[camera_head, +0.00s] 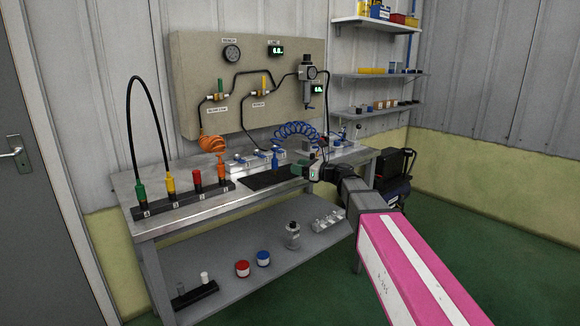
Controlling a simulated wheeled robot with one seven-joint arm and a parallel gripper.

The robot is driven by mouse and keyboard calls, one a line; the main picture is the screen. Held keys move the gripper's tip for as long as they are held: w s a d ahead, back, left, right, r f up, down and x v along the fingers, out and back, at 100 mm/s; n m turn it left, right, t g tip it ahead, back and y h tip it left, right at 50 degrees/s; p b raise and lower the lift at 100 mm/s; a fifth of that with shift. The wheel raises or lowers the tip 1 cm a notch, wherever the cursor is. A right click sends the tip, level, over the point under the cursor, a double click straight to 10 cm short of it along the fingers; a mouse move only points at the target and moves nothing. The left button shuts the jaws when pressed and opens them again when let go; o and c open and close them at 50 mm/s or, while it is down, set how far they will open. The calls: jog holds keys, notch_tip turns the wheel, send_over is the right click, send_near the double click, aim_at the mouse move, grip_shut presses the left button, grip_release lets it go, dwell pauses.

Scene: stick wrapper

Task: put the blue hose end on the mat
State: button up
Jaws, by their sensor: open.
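The coiled blue hose (295,131) arches over the back of the bench. Its blue end (275,160) stands upright near the back edge of the mat, at the left foot of the coil. The black mat (262,181) lies flat on the bench top, and its right part is partly covered by my gripper. My gripper (298,170) is open and points left, low over the right side of the mat. It is to the right of the blue end and appears apart from it. Its fingertips are small and hard to make out.
A dark rack (185,203) with green, yellow, red and orange hose ends stands at the bench's left. Small blue-topped fixtures (240,158) line the back. A board (250,110) with gauges and valves rises behind. The lower shelf (240,285) holds jars and small parts.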

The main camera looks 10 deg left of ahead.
jog(key=shift+s+d+f, duration=0.1)
jog(key=shift+s+d, duration=0.05)
jog(key=shift+d, duration=0.3)
jog(key=s+d+f+n+g+h, duration=0.1)
jog(key=s+d+f+n+h, duration=0.35)
jog(key=d+f, duration=0.35)
jog(key=s+d+f+n+g+h, duration=0.2)
jog(key=s+d+f+n+h, duration=0.3)
jog(key=f, duration=0.6)
jog(key=s+d+f+n+g+h, duration=0.1)
jog(key=s+d+f+n+h, duration=0.2)
jog(key=s+d+f+n, duration=0.45)
jog(key=s+d+f+n+h, duration=0.2)
jog(key=d+f, duration=0.1)
jog(key=d, duration=0.3)
jog(key=s+d+f+n+g+h, duration=0.1)
jog(key=s+d+f+n+h, duration=0.1)
jog(key=d, duration=0.4)
notch_tip(320, 180, down, 2)
jog(key=shift+s+d+f+n+g+h, duration=0.15)
jog(key=shift+s+d+n+g+h, duration=0.1)
jog(key=shift+s+n+g+h, duration=0.15)
